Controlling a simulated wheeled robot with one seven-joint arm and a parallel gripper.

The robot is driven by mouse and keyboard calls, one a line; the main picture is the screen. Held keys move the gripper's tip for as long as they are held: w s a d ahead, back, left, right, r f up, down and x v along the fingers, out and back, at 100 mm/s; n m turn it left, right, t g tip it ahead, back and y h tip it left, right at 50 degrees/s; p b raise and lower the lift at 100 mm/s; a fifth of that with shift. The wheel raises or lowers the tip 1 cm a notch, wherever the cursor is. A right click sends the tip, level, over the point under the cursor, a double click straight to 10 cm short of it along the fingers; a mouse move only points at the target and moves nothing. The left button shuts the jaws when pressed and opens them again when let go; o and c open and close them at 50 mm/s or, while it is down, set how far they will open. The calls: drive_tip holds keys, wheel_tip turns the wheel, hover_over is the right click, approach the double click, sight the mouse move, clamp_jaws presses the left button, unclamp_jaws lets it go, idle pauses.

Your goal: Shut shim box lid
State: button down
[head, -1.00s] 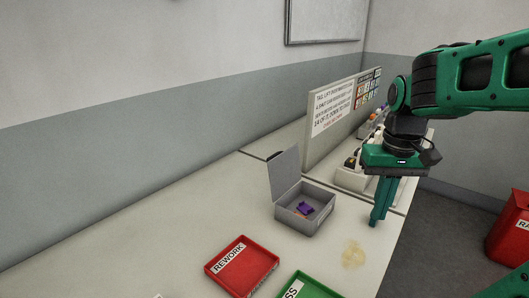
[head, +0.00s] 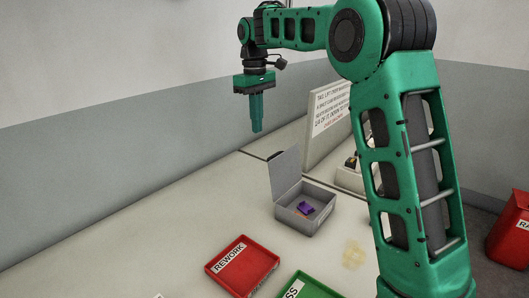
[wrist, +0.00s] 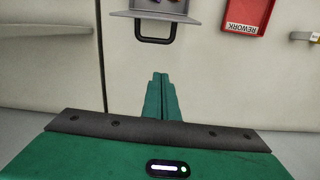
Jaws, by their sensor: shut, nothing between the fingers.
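The grey shim box (head: 297,217) stands on the table with its lid (head: 285,172) raised nearly upright at the back left. A purple piece (head: 305,207) and something orange lie inside. In the wrist view the lid's edge (wrist: 172,18) and a dark handle (wrist: 154,41) show at the top, with part of the interior beyond. My gripper (head: 257,130) is shut and empty, pointing down in the air, above and to the left of the lid in the head view. It also shows in the wrist view (wrist: 160,76), apart from the handle.
A red REWORK tray (head: 243,262) and a green tray (head: 305,286) lie in front of the box. A sign panel (head: 330,108) stands behind it. A yellowish patch (head: 353,253) marks the table at right. The table left of the box is clear.

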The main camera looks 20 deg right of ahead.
wheel_tip(320, 180, down, 10)
drive_tip(key=s, duration=0.1)
drive_tip(key=d+r, duration=0.1)
drive_tip(key=s, duration=0.1)
drive_tip(key=shift+s+d+r, duration=0.25)
drive_tip(key=shift+s, duration=0.1)
drive_tip(key=shift+s, duration=0.1)
idle(0.5)
